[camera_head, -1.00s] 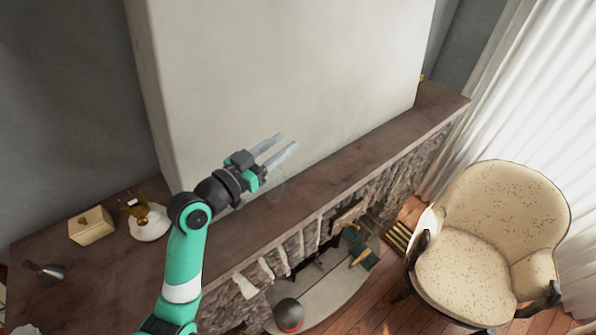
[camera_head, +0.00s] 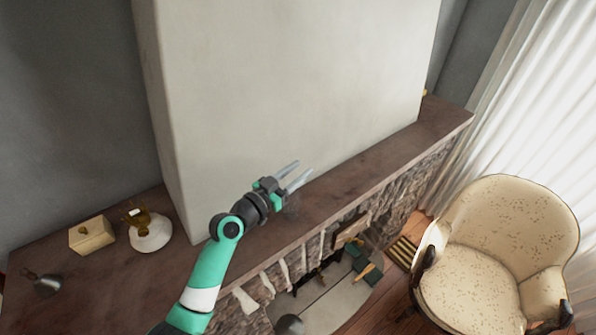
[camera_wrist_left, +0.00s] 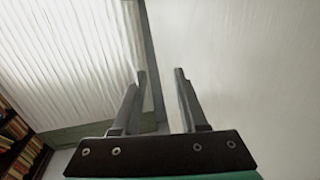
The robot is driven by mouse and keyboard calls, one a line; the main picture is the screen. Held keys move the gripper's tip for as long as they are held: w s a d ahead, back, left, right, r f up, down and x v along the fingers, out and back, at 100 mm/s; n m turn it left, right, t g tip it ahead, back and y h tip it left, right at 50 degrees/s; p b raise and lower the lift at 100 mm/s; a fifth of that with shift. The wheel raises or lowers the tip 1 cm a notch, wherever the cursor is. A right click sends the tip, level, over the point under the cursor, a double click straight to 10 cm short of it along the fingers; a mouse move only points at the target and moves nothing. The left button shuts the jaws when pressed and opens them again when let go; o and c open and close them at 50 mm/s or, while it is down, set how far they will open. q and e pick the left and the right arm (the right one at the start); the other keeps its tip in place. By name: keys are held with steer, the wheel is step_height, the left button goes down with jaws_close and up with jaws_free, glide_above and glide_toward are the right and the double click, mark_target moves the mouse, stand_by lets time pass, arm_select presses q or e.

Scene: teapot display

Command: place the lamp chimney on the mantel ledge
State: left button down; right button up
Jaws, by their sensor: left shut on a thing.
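The mantel ledge (camera_head: 350,185) is a long brown shelf running from the lower left to the upper right, along the pale chimney breast. My left gripper (camera_head: 298,174) is over the middle of this ledge, close to the pale wall, with its fingers pointing to the upper right. It is shut on the lamp chimney (camera_head: 292,209), clear glass that shows only as a faint smudge beside the fingers. Whether the glass touches the ledge I cannot tell. In the left wrist view the fingers (camera_wrist_left: 160,78) stand apart and the glass cannot be made out. My right gripper is not in view.
A white and gold ornament (camera_head: 150,237), a cream box (camera_head: 92,238) and a dark metal piece (camera_head: 45,284) stand on the ledge's left end. The ledge to the right of my gripper is clear. An armchair (camera_head: 500,235) and hearth (camera_head: 330,300) lie below.

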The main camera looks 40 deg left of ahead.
arm_select(q)
steer(key=shift+f, duration=0.2)
steer(key=shift+c, duration=2.2)
jaws_free()
steer(key=shift+r, duration=0.1)
steer(key=shift+r, duration=0.3)
steer(key=s, duration=1.2)
steer(key=shift+a+f+b, duration=0.15)
steer(key=shift+f+b, duration=0.05)
steer(key=shift+b, duration=0.25)
